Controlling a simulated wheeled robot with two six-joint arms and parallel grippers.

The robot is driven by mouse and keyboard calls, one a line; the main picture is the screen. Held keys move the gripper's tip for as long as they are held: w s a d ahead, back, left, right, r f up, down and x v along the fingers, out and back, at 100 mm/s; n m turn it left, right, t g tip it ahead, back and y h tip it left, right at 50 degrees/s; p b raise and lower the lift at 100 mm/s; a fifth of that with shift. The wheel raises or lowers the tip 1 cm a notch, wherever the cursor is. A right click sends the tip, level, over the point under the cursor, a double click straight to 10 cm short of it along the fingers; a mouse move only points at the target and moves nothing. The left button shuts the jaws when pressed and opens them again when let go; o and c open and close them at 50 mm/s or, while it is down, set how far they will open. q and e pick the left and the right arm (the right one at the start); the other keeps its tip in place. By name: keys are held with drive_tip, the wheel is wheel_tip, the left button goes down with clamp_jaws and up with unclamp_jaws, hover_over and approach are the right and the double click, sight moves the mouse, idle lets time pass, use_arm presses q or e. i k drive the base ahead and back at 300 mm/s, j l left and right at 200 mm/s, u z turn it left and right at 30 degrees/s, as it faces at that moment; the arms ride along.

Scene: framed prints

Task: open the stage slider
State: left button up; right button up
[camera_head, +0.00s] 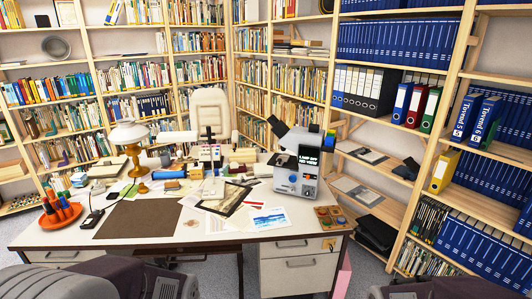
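A white microscope-like device (297,178) stands on the right part of the desk. It has a dark slanted tube (278,127) at its upper left and a blue part (330,139) at its upper right. A dark panel on it (309,156) reads "LAMP OFF". Small coloured controls show on its front, but I cannot make out which part is the stage slider or how it is set. A black label (407,168) to the right reads "NO VIEW". Neither gripper can be made out; only dark grey parts, probably my arms, show along the bottom edge.
The desk (152,242) holds a brown mat (138,219), scattered papers (268,218), a yellow lamp (135,160), an orange pen holder (61,213) and a small tray (330,217) near the device. Bookshelves surround it. The mat is clear.

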sight(284, 158)
drive_tip(key=i+l+u, duration=0.5)
drive_tip(key=l, duration=0.15)
drive_tip(key=i+l+u, duration=0.25)
drive_tip(key=l, duration=0.2)
drive_tip(key=i+l+u, duration=0.25)
drive_tip(key=l, duration=0.15)
drive_tip(key=i+l+u, duration=0.25)
drive_tip(key=i+l, duration=0.35)
